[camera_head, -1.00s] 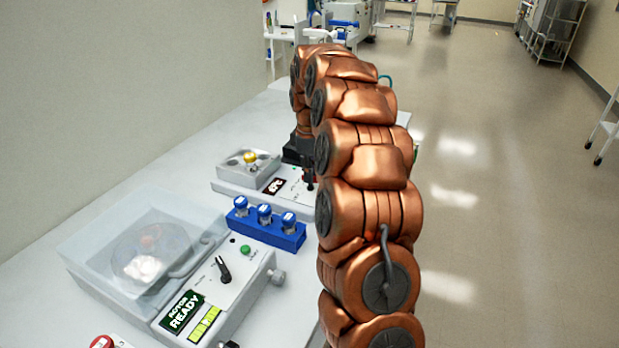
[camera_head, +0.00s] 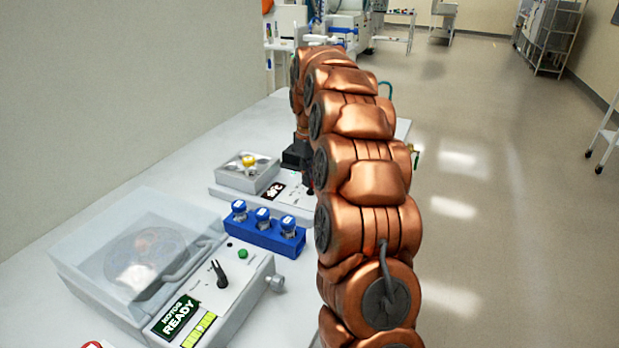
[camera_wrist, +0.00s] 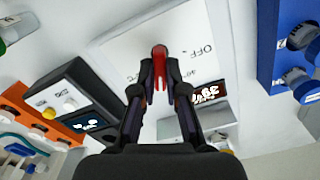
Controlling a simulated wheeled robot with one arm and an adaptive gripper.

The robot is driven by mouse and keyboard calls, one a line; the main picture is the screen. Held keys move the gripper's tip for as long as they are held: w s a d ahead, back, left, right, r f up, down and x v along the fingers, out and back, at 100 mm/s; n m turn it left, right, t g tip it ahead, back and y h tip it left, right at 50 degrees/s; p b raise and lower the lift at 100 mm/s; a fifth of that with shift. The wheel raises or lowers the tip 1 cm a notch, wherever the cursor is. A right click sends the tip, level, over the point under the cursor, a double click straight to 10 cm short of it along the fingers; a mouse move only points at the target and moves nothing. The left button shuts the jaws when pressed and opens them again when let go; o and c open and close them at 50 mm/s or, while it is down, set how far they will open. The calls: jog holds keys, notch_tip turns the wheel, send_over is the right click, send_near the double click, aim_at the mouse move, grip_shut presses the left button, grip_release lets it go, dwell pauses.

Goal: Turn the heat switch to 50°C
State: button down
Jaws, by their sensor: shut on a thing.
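The heat switch (camera_wrist: 159,62) is a red-marked knob on a white panel in the wrist view. My gripper (camera_wrist: 160,78) is shut on it, with one black finger on each side. An "OFF" label (camera_wrist: 202,50) is printed to the right of the knob; the other marks are too small to read. A dark display (camera_wrist: 208,92) with white digits sits below right; its value is unclear. In the head view, the heater unit (camera_head: 225,190) has a grey block with a yellow-topped vial. My arm hides most of the switch there.
A blue rack (camera_head: 262,238) with blue-capped vials stands in front of the heater. An orange rack (camera_wrist: 40,125) and a dark device (camera_wrist: 75,105) show in the wrist view.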

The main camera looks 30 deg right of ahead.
jog(key=c, duration=1.2)
grip_release()
notch_tip(320, 180, up, 6)
jog(key=shift+r, duration=0.75)
